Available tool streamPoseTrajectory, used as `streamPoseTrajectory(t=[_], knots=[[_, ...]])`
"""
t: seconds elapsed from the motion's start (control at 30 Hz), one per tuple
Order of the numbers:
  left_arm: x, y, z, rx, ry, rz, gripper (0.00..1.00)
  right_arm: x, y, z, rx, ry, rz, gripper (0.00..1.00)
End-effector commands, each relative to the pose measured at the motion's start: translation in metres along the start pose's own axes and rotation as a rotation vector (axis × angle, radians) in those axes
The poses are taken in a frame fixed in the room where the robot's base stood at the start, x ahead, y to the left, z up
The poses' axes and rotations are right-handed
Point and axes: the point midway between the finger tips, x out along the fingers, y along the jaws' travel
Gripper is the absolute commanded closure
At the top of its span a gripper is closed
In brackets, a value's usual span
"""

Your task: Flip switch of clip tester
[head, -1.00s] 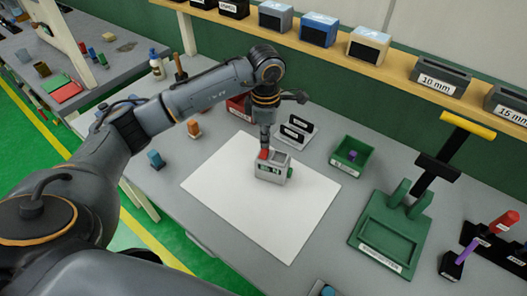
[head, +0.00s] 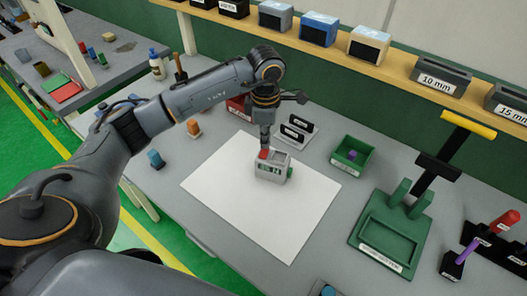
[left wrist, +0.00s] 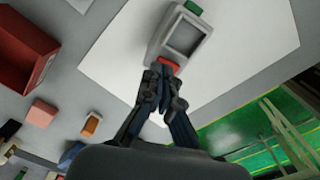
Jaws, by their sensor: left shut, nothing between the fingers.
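The clip tester (head: 272,170) is a small grey box standing on a white sheet (head: 230,185). It has a red switch (head: 264,154) at its top left and a green part on its right side. My left gripper (head: 265,146) points down over the red switch, shut and empty. In the left wrist view the closed fingertips (left wrist: 163,74) are at the red switch (left wrist: 169,66) and partly cover it. They look in contact or nearly so. The grey tester (left wrist: 183,38) lies just beyond the fingertips. My right gripper is not in view.
A small black-slotted stand (head: 297,130) is behind the tester, and a green bin (head: 351,155) with a purple piece stands to its right. A green fixture (head: 388,238) is at the right. Orange (head: 194,128) and blue (head: 155,160) blocks lie left. The sheet's front is clear.

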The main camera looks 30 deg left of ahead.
Motion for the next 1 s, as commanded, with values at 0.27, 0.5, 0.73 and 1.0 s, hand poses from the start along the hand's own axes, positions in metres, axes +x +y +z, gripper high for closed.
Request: streamPoseTrajectory(t=[0.27,0.5,0.73,1.0], knots=[[0.005,0.000,0.000,0.000,0.000,0.000,1.00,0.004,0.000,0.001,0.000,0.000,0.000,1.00],[0.009,0.000,0.000,-0.001,0.000,0.000,1.00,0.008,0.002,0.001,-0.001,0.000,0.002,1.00],[0.012,0.000,0.000,-0.001,0.000,0.000,1.00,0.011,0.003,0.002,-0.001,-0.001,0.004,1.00],[0.016,0.000,0.000,-0.001,0.000,0.000,1.00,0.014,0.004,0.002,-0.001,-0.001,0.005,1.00]])
